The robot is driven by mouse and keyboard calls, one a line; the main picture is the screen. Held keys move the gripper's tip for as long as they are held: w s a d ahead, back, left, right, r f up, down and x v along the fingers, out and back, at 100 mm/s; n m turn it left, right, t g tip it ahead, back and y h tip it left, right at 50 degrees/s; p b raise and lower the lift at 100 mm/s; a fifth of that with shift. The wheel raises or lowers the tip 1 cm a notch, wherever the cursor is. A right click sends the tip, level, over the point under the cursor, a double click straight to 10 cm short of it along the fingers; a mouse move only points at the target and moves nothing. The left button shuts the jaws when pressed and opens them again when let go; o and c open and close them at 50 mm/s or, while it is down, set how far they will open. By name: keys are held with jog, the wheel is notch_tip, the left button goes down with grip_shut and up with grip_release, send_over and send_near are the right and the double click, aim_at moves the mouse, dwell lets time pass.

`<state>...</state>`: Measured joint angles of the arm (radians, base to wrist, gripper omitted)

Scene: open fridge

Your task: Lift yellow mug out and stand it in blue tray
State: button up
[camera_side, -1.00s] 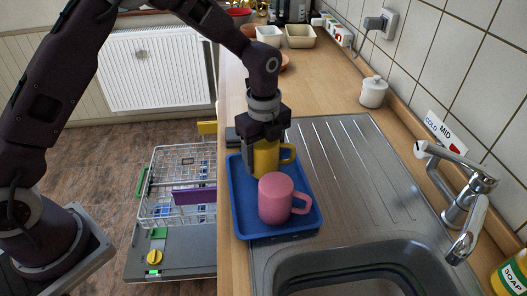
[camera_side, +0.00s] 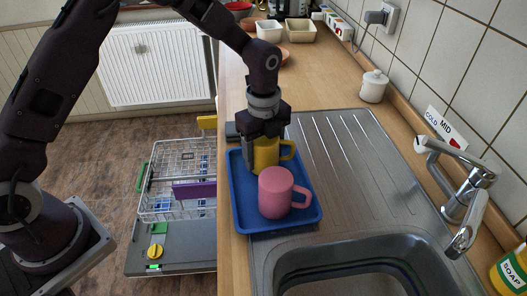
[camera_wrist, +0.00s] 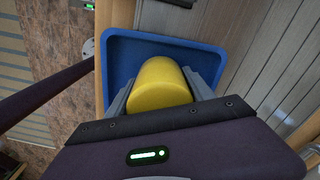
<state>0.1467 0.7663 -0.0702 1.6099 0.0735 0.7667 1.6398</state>
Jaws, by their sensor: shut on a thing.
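The yellow mug (camera_side: 265,157) is at the back part of the blue tray (camera_side: 242,206), its handle to the right. My gripper (camera_side: 264,141) comes down from above and is shut on the mug. In the wrist view the yellow mug (camera_wrist: 160,84) sits between the two grey fingers, with the blue tray (camera_wrist: 117,58) behind it. A plain yellow surface faces the camera there; no opening or handle shows. In the side view the mug's lower front is partly hidden by a pink mug, so I cannot tell whether its base touches the tray.
The pink mug (camera_side: 275,192) stands in the front of the tray, close to the yellow mug. The sink (camera_side: 350,262) is in front, the ribbed drainer (camera_side: 350,165) to the right. An open dishwasher with a rack (camera_side: 165,205) lies left, below the worktop edge.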

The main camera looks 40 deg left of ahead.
jog(key=shift+f, duration=0.25)
jog(key=o, duration=1.7)
jog(key=shift+r, duration=3.55)
